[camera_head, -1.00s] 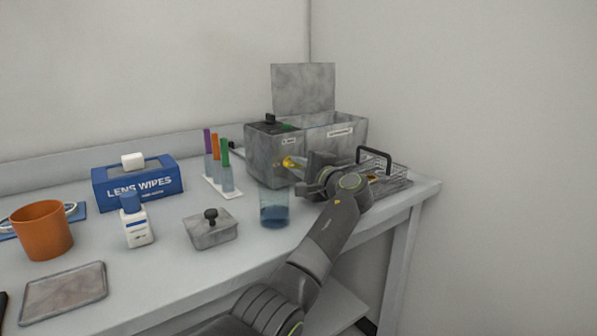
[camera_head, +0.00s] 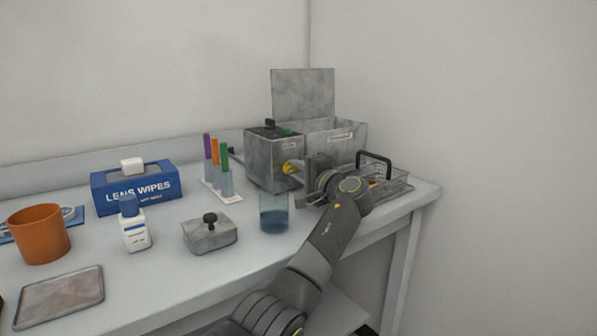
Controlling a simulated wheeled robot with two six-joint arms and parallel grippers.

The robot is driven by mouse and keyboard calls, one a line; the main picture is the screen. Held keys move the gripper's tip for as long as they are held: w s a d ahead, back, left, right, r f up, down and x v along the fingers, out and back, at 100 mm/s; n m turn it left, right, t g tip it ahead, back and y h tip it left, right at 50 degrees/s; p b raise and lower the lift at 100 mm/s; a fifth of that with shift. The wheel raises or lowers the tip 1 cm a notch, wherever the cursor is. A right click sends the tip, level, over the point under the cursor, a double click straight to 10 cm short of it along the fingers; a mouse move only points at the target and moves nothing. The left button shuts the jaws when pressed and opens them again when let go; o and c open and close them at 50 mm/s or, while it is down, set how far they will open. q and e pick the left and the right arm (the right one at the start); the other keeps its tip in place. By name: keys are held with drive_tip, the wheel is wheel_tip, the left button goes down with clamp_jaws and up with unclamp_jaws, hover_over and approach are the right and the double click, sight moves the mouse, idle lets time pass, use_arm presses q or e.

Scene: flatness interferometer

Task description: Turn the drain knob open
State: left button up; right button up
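The yellow drain knob (camera_head: 289,167) sticks out of the front of a grey metal tank (camera_head: 273,152) at the back right of the table. A clear beaker (camera_head: 273,219) with blue liquid stands on the table below and in front of the knob.
A wire basket (camera_head: 394,183) with a black handle stands right of the tank, close behind my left wrist. A lidded metal box (camera_head: 208,237), a white bottle (camera_head: 134,226), tubes in a rack (camera_head: 225,194) and a lens wipes box (camera_head: 138,187) stand to the left.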

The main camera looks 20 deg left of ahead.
use_arm(q)
drive_tip(key=o, duration=0.3)
drive_tip(key=shift+o, duration=0.2)
drive_tip(key=shift+w+f, duration=0.1)
drive_tip(key=p+v, duration=0.1)
drive_tip(key=v, duration=1.6)
drive_tip(key=shift+d, duration=0.1)
use_arm(e)
drive_tip(key=shift+d+f, duration=0.2)
drive_tip(key=shift+f, duration=0.35)
